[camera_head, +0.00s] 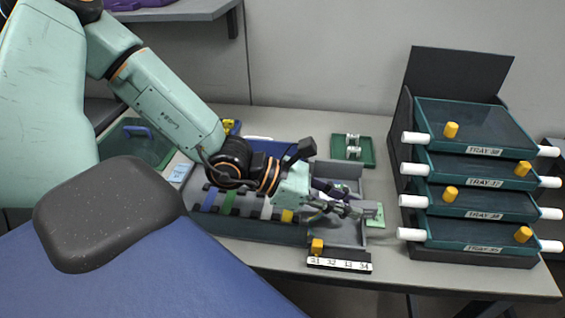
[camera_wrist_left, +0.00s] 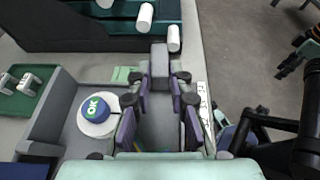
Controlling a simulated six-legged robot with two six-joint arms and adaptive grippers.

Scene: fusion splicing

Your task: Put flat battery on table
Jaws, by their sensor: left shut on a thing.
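My left gripper (camera_head: 352,210) reaches over the right end of the grey compartment tray (camera_head: 335,232). In the left wrist view its fingers (camera_wrist_left: 160,75) are closed on a grey block, which I take for the flat battery (camera_wrist_left: 160,60). The block sticks out beyond the fingertips. Whether it is clear of the surface below cannot be told. In the head view the fingers and block are small and hard to separate.
A rack of labelled trays (camera_head: 470,205) stands at the right. A light green card (camera_head: 375,214) lies beside the tray. A green tray of white spools (camera_head: 352,150) is behind. A numbered strip (camera_head: 339,264) sits at the front.

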